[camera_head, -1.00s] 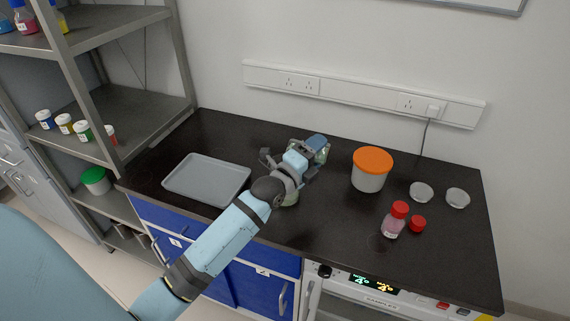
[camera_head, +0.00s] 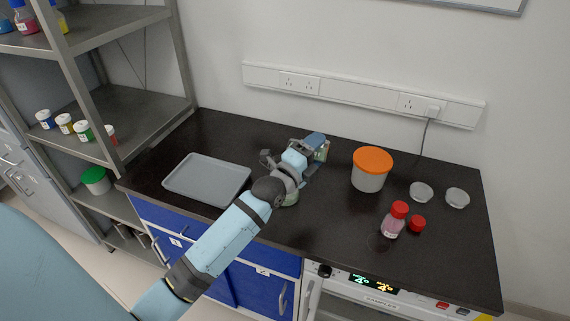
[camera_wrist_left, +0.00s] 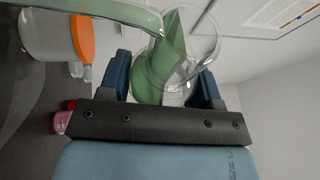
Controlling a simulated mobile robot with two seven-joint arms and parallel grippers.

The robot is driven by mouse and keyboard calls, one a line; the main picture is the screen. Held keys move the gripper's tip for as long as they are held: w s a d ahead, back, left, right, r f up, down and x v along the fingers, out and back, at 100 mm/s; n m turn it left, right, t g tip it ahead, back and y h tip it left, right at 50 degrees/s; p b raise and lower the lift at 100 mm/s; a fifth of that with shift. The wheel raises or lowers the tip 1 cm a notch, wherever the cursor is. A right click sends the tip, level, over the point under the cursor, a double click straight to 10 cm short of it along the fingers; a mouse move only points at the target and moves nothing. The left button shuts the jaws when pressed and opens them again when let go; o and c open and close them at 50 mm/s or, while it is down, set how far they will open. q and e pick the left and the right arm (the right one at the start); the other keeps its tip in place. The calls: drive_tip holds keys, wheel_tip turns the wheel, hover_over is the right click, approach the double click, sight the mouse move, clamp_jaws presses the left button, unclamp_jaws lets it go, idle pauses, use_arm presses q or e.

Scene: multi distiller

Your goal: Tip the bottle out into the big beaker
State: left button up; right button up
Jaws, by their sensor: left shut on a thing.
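My left gripper (camera_head: 302,153) is shut on a clear glass vessel (camera_head: 323,153), taken to be the bottle, above the middle of the bench. The left wrist view shows the bottle (camera_wrist_left: 170,62) between the blue fingertips, with green liquid lying slanted inside it, so it is tilted. Another clear vessel with green liquid (camera_head: 290,199), likely the big beaker, is mostly hidden below my wrist. Curved glass with green liquid (camera_wrist_left: 105,10) fills the top left of the wrist view. I cannot tell whether liquid is flowing between them. My right gripper is out of view.
A grey tray (camera_head: 207,179) lies left of the arm. A white tub with an orange lid (camera_head: 370,168) stands right of the gripper. A red-capped pink bottle (camera_head: 393,220), a small red-lidded item (camera_head: 417,224) and two clear dishes (camera_head: 421,192) are farther right. Shelves (camera_head: 125,120) stand left.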

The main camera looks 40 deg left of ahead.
use_arm(q)
drive_tip(key=shift+a+r+n+t+y+p, duration=0.2)
drive_tip(key=shift+r+n+t+y, duration=0.15)
drive_tip(key=shift+n, duration=0.5)
drive_tip(key=shift+a+r+n+t+y+p, duration=0.2)
drive_tip(key=shift+r+n, duration=0.25)
drive_tip(key=shift+n, duration=0.4)
idle(1.0)
drive_tip(key=shift+s+r+n+p, duration=0.1)
drive_tip(key=shift+r+n+p, duration=0.2)
drive_tip(key=shift+r+n, duration=0.15)
